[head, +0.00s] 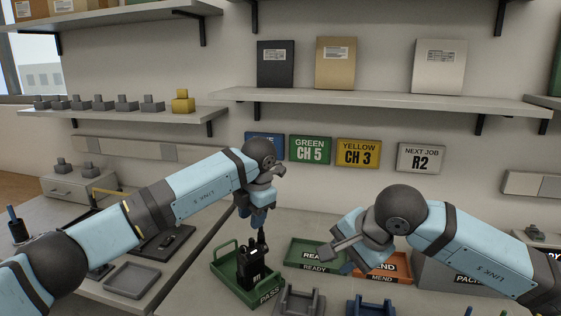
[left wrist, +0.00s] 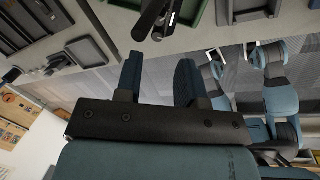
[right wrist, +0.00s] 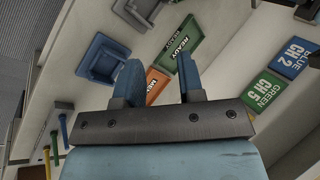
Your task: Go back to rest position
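My left gripper (head: 258,218) hangs above the green PASS tray (head: 268,296). Its two blue fingers stand apart and empty in the left wrist view (left wrist: 160,78). A black radio (head: 246,270) stands in the PASS tray with its antenna pointing up, just below the left gripper. The radio is partly visible at the top of the left wrist view (left wrist: 155,18). My right gripper (head: 345,262) is over the green READY tray (head: 300,250) and partly hides it. Its fingers are apart with nothing between them in the right wrist view (right wrist: 160,78).
An orange MEND tray (head: 405,268) lies partly behind my right arm. A grey holder (head: 300,303) and a blue holder (head: 371,306) stand at the front. A grey tray (head: 132,280) is at left. A shelf (head: 370,98) runs above CH 5, CH 3 and R2 signs.

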